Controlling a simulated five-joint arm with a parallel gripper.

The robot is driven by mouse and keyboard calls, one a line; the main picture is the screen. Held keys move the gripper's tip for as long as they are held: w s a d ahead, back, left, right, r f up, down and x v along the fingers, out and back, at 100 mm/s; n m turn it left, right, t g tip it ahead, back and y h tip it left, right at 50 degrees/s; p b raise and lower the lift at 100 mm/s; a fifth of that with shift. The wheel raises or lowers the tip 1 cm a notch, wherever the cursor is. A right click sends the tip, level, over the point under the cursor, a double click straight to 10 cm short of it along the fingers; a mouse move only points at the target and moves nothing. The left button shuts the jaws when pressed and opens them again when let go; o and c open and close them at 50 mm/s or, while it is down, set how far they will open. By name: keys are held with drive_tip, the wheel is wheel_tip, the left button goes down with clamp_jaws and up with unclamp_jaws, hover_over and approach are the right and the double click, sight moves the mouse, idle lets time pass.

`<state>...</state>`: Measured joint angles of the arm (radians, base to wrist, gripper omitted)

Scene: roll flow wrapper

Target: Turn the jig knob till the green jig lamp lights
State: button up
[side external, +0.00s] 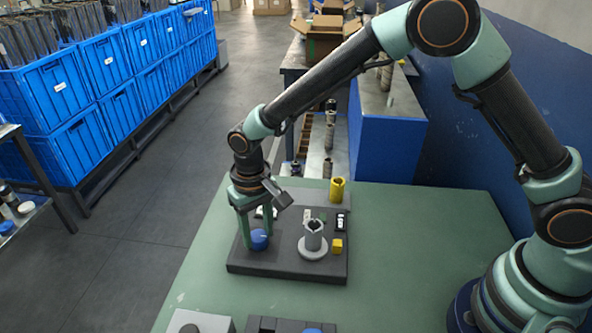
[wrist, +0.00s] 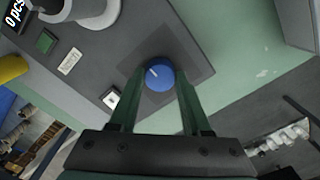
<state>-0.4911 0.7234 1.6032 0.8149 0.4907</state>
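The blue jig knob (wrist: 160,76) is round with a white pointer line, which points up and to the left in the wrist view. It stands at the left front of the dark jig base (side external: 290,271) in the side view. My gripper (side external: 258,236) points down with one finger on each side of the knob. In the wrist view, my fingertips (wrist: 160,80) lie close against its sides and appear closed on it. A small dark green square (wrist: 45,41) on the jig panel looks unlit; it may be the jig lamp.
A grey cylinder on a round flange (side external: 313,240) stands beside the knob. A yellow cup (side external: 337,189) and yellow block (side external: 337,246) are on the jig. A counter display (wrist: 14,14) reads 0 pcs. The green table (side external: 420,240) is clear to the right.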

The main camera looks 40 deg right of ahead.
clamp_jaws()
drive_tip(key=m, duration=0.5)
drive_tip(key=shift+m, duration=0.4)
drive_tip(key=m, duration=0.5)
drive_tip(key=shift+r+m, duration=0.1)
drive_tip(key=shift+m, duration=0.3)
drive_tip(key=o, duration=0.9)
unclamp_jaws()
drive_tip(key=shift+c, duration=0.2)
